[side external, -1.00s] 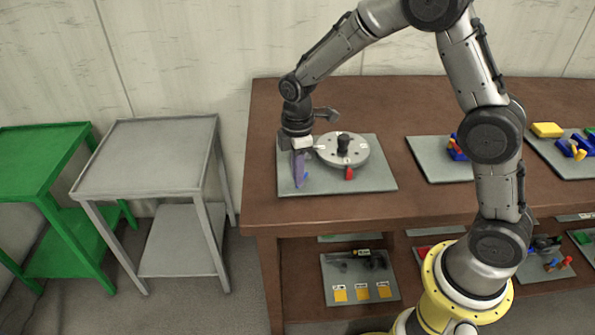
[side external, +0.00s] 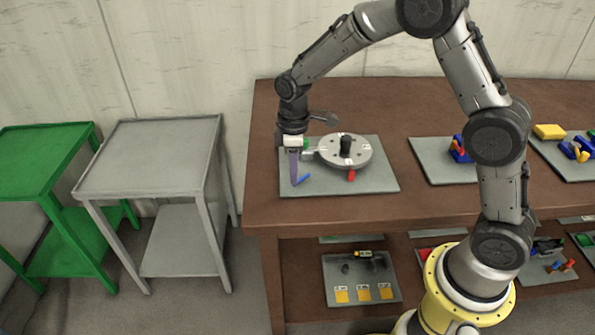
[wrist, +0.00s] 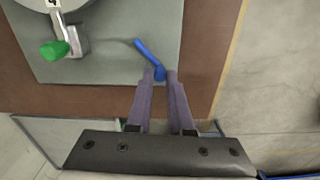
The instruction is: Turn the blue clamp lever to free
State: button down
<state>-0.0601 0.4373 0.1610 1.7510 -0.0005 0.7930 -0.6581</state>
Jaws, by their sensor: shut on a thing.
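The blue clamp lever (side external: 303,179) lies low over the left end of the grey plate (side external: 330,187), beside the round grey disc (side external: 357,150). In the wrist view the blue lever (wrist: 146,50) runs diagonally, and its thicker near end sits between my fingertips. My gripper (side external: 294,183) points down at the plate's left edge, and it also shows in the wrist view (wrist: 161,77). Its two purple fingers are shut on that end of the lever. The fingers partly hide the lever's end. I cannot read any free or locked marking.
A green knob (wrist: 54,49) and a red handle (side external: 351,175) sit at the disc's rim. A black knob (side external: 346,145) stands on the disc. Another plate with coloured parts (side external: 440,165) lies to the right. Bare brown tabletop (side external: 300,212) is in front.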

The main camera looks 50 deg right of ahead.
jog(key=m, duration=0.1)
jog(key=w+m, duration=0.1)
jog(key=m, duration=0.1)
jog(key=w+m, duration=0.1)
jog(key=shift+d+m, duration=0.3)
jog(key=shift+w+d+r+m, duration=0.1)
jog(key=shift+w+d+m, duration=0.2)
jog(key=shift+m, duration=0.6)
jog(key=shift+w+d+m, duration=0.15)
jog(key=shift+w+m, duration=0.2)
jog(key=shift+m, duration=0.55)
jog(key=c, duration=0.8)
grip_release()
notch_tip(320, 180, up, 14)
jog(key=shift+f, duration=0.1)
